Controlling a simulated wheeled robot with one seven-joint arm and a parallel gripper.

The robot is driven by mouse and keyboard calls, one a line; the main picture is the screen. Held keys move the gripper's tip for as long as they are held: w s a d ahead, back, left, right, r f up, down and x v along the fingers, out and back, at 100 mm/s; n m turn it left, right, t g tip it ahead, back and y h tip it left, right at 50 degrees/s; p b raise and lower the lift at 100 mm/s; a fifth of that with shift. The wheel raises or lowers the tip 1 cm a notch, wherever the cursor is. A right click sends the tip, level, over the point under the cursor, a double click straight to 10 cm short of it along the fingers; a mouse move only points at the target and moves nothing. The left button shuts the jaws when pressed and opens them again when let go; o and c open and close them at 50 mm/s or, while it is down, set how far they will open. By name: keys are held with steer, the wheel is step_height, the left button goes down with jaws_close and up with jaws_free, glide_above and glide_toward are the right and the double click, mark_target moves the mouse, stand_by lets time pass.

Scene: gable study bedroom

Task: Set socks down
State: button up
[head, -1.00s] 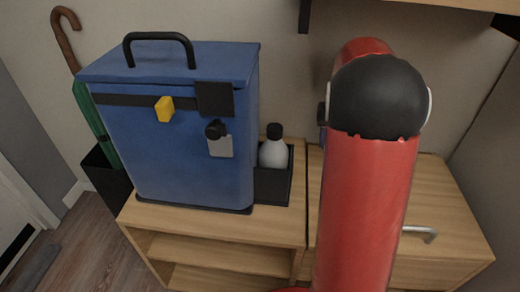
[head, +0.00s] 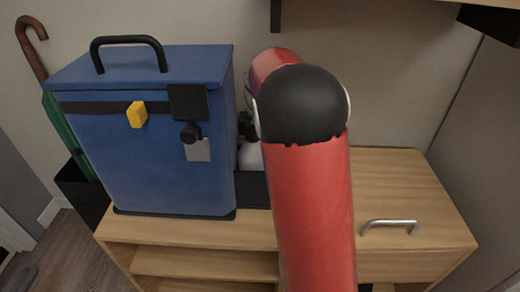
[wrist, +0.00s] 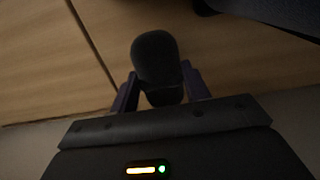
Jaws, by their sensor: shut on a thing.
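A dark rounded bundle, which looks like the socks (wrist: 157,57), sits between the two fingers of my gripper (wrist: 160,84) in the wrist view. The gripper is shut on it. Wooden cabinet top shows beyond the bundle; I cannot tell whether they touch. In the head view my red arm hides most of my gripper and the socks.
A blue box-shaped bag (head: 150,150) with a black handle stands on the left of the wooden cabinet (head: 400,185). The cabinet top on the right is clear. A shelf (head: 390,3) hangs above.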

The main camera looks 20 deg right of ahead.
steer(key=shift+f, duration=0.3)
steer(key=o, duration=1.1)
steer(key=shift+c, duration=0.2)
